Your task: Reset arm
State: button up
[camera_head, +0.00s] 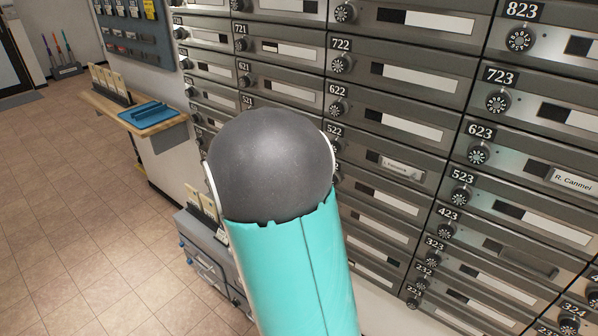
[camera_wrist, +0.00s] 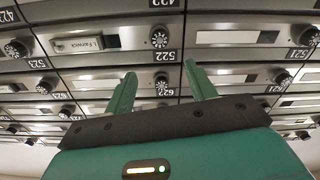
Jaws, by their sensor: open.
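My gripper (camera_wrist: 160,90) shows in the wrist view as two green fingers set apart, with nothing between them. Mailbox doors stand behind the fingers, with number 522 (camera_wrist: 163,57) close to the gap. The wrist view shows the mailboxes upside down. In the head view, my turquoise arm with its dark round joint fills the lower middle and hides part of the mailbox wall. The gripper itself does not show in the head view.
The mailbox wall (camera_head: 419,127) fills the right side, with dials and name slots; one label reads R. Canmei (camera_head: 574,181). A wooden shelf (camera_head: 172,124) with a blue tray (camera_head: 155,113) juts out at left. A grey cabinet (camera_head: 203,255) stands low beside my arm. The tiled floor (camera_head: 75,220) at left is clear.

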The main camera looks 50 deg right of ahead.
dwell(0.3)
jog(key=s+a+n+g+y, duration=0.2)
jog(key=s+a+n+y, duration=0.2)
jog(key=s+a+y, duration=0.55)
jog(key=s+a+r+n+t+y, duration=0.1)
jog(key=a+r+n+t+y, duration=0.1)
jog(key=a, duration=1)
jog(key=s+a+r+n+t+y, duration=0.2)
jog(key=a+n+t+y, duration=0.2)
jog(key=a, duration=0.8)
jog(key=n+y, duration=0.2)
jog(key=n, duration=0.2)
jog(key=shift+s+a+n, duration=0.15)
jog(key=shift+a+n, duration=0.2)
jog(key=shift+n, duration=0.05)
